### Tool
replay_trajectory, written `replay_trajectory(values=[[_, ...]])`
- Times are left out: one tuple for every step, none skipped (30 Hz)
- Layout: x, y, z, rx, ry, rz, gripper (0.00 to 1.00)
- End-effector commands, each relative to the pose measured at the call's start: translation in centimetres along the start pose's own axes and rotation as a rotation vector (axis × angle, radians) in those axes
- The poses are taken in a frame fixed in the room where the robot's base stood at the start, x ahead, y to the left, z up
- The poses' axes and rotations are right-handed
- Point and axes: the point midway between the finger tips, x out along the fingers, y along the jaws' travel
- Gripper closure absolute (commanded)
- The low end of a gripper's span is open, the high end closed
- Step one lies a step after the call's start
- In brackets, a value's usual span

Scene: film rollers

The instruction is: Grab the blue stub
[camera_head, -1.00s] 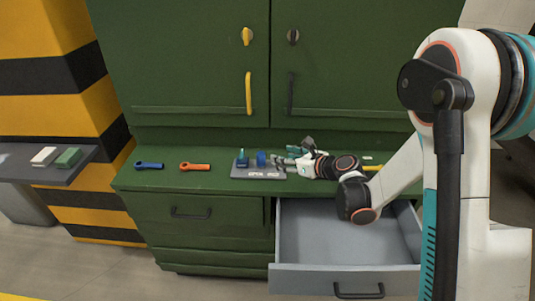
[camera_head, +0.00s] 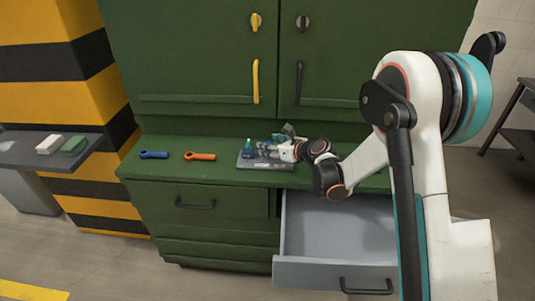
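The grey tray (camera_head: 244,164) lies on the green counter. A teal-blue piece (camera_head: 248,149) stands at its left end. My gripper (camera_head: 266,149) reaches in from the right over the tray, level with where the blue stub stood, just right of the teal-blue piece. The blue stub is now mostly or wholly hidden by the fingers. I cannot tell whether the fingers are around it or touching it, nor whether they are open or shut.
A blue wrench-like tool (camera_head: 153,154) and an orange one (camera_head: 199,156) lie left of the tray. An open grey drawer (camera_head: 335,272) juts out below my arm. Closed green cabinet doors (camera_head: 200,60) rise behind. A side shelf (camera_head: 30,148) holds a white and a green block.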

Motion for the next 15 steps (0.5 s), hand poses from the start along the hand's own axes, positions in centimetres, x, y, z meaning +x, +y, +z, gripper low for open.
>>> replay_trajectory(values=[[1.0,0.1,-0.3,0.0,0.0,0.002,0.48],[1.4,0.0,-0.3,0.0,0.0,0.002,0.48],[1.8,0.0,-0.2,0.0,0.0,0.001,0.48],[2.1,0.0,-0.2,-0.001,0.0,0.001,0.48],[2.3,0.0,-0.2,-0.001,0.0,0.001,0.48],[2.4,0.0,-0.1,-0.001,0.0,0.0,0.48],[2.5,0.0,-0.1,-0.001,0.0,0.0,0.48],[2.5,0.0,-0.1,0.0,0.0,0.0,0.48],[2.4,0.0,0.0,0.0,0.0,0.0,0.48],[2.4,0.0,0.0,0.0,0.0,0.0,0.48],[2.4,0.0,0.0,0.0,0.0,0.0,0.48],[2.4,0.0,0.0,0.0,0.0,0.0,0.5],[2.4,0.0,0.0,0.0,0.0,0.0,0.57],[2.4,0.0,0.0,0.0,0.0,0.0,0.64],[2.4,0.0,0.0,0.0,0.0,0.0,0.73]])
